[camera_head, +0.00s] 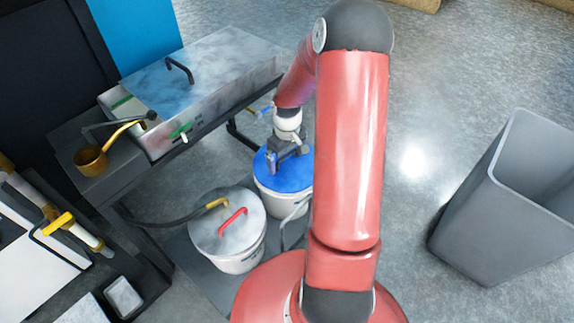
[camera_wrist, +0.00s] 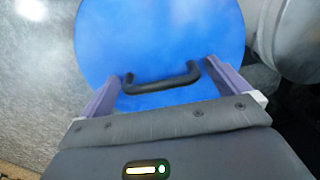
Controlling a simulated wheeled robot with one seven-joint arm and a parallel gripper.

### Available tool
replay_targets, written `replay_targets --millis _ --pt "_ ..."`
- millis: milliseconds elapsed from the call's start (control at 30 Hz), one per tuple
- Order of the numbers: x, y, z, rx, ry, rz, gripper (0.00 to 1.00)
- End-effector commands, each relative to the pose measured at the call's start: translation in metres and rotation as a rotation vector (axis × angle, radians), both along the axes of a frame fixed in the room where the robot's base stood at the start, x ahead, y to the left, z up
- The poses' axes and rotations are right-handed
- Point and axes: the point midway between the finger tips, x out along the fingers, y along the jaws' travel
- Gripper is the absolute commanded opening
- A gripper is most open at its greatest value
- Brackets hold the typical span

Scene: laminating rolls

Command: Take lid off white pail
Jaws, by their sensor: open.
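A black bar handle (camera_wrist: 162,78) on the blue lid (camera_wrist: 160,30) shows in the wrist view. My gripper (camera_head: 275,160) is over this lid from above. In the wrist view my gripper (camera_wrist: 164,73) is open, with one finger near each end of the handle. I cannot tell whether the fingers touch it. A second whitish pail (camera_head: 240,262) has a grey lid (camera_head: 211,226) with a red handle (camera_head: 231,222), and stands nearer and to the left.
A dark bench with a metal-covered trough (camera_head: 215,70) stands left of the pails. A brass ladle (camera_head: 92,160) lies on its end. A dark hose (camera_head: 160,222) reaches the grey lid.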

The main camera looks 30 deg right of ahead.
Motion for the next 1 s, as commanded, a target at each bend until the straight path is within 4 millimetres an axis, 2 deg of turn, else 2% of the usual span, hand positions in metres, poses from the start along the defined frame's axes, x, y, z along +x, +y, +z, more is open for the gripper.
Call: replay_targets --millis 133,167,400,467,667,767,1000 --pt "0.0 0.0 0.001 -0.001 -0.001 0.0 1.0" --pt "0.0 0.0 0.001 -0.001 0.0 0.0 0.97" --pt "0.0 0.0 0.001 -0.001 0.0 0.0 0.66" --pt "0.0 0.0 0.001 -0.001 0.0 0.0 0.6" --pt "0.0 0.0 0.002 -0.001 -0.001 0.0 0.6" --pt "0.001 -0.001 0.01 -0.003 -0.002 -0.001 0.6" --pt "0.001 -0.001 0.057 -0.004 -0.006 -0.002 0.6"
